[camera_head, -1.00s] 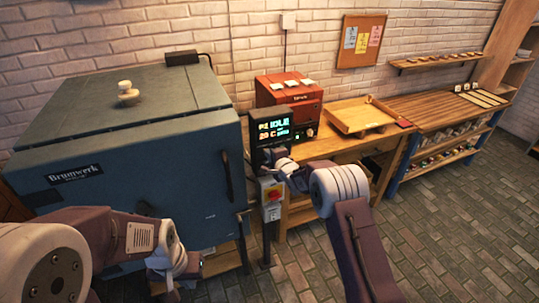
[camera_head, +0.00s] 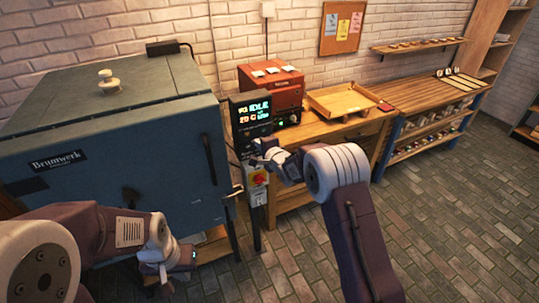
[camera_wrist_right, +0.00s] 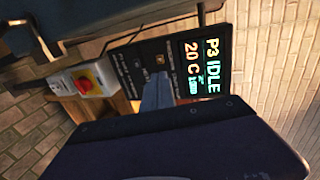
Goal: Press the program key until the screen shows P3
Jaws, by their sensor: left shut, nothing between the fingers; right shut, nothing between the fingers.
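The controller panel (camera_head: 244,137) stands on a post at the right side of the blue kiln. Its lit screen (camera_head: 251,113) reads IDLE and 20 C. In the right wrist view the screen (camera_wrist_right: 203,67) shows P3 IDLE. Small keys (camera_wrist_right: 160,60) with labels sit on the panel beside the screen; the label text is too small to read surely. My right gripper (camera_head: 259,147) is shut and empty, its tip (camera_wrist_right: 157,84) close in front of the keys. I cannot tell whether it touches one. My left gripper (camera_head: 164,279) is shut and empty, low in front of the kiln.
The blue kiln (camera_head: 110,140) fills the left side. A red and yellow switch (camera_head: 258,180) sits below the panel; it also shows in the right wrist view (camera_wrist_right: 87,83). A red box (camera_head: 270,88) and wooden tray (camera_head: 342,102) stand on the bench behind. Floor at right is clear.

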